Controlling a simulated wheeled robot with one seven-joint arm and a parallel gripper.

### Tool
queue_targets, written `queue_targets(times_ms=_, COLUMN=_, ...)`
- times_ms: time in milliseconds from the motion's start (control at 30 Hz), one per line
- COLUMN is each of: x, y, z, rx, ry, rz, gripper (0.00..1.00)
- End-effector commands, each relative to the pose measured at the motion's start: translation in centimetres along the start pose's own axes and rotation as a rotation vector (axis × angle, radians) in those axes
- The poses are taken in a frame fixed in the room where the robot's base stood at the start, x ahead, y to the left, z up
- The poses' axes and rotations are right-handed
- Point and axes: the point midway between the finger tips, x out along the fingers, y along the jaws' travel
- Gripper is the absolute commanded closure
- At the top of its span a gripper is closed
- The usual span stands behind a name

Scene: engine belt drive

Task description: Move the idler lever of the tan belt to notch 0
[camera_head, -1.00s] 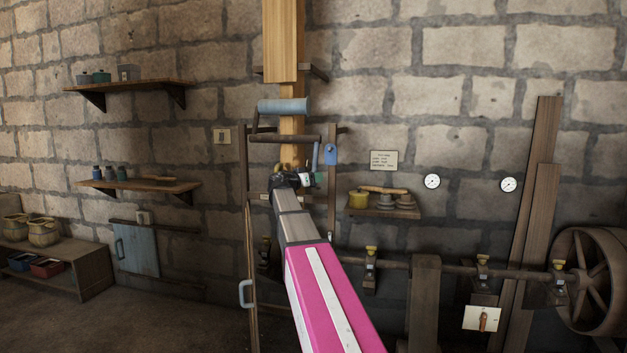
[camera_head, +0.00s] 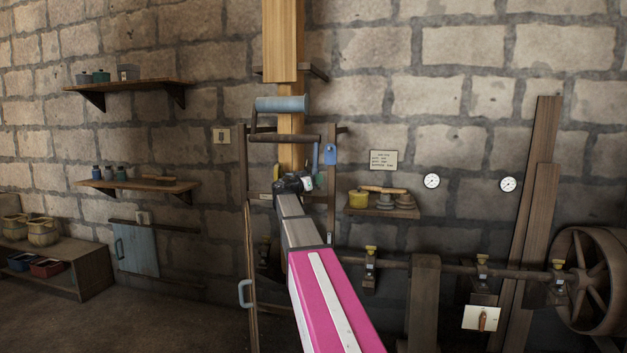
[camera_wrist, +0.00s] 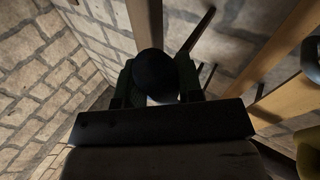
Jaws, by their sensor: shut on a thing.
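The tan belt (camera_head: 282,42) runs vertically down the wall frame, wide above and narrower behind the frame. A blue-grey idler roller (camera_head: 281,104) lies across its front on a dark swing arm. My gripper (camera_head: 298,183) is at the frame, below the roller and in front of the belt's lower part. In the wrist view my gripper (camera_wrist: 153,88) is shut on a dark round knob (camera_wrist: 157,73), which looks like the lever's end. The lever's shaft and the notches are hidden or too small to read. A narrow blue bar (camera_head: 316,156) stands just right of the belt.
A small shelf (camera_head: 383,210) with a yellow pot stands to the right, above a horizontal shaft (camera_head: 430,266) with bearings. A large wheel (camera_head: 592,281) is at far right. Shelves and a blue cabinet door (camera_head: 136,249) are at left.

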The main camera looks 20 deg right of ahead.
Motion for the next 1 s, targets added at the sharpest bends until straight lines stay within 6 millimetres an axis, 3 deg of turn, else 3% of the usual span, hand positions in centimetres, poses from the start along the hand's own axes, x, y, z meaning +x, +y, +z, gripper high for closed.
queue_targets(times_ms=300, x=3.2, y=-2.3, z=0.7, rx=0.114, ry=0.184, rz=0.042, gripper=1.0)
queue_targets(times_ms=767, x=3.7, y=-2.6, z=0.6, rx=0.147, ry=0.227, rz=0.048, gripper=1.0)
queue_targets(times_ms=800, x=3.8, y=-2.6, z=0.6, rx=0.147, ry=0.227, rz=0.048, gripper=0.56)
queue_targets(times_ms=833, x=3.8, y=-2.6, z=0.6, rx=0.147, ry=0.227, rz=0.048, gripper=0.46)
queue_targets(times_ms=867, x=3.7, y=-2.6, z=0.6, rx=0.146, ry=0.227, rz=0.048, gripper=0.41)
queue_targets(times_ms=1000, x=3.7, y=-2.5, z=0.6, rx=0.145, ry=0.226, rz=0.049, gripper=0.41)
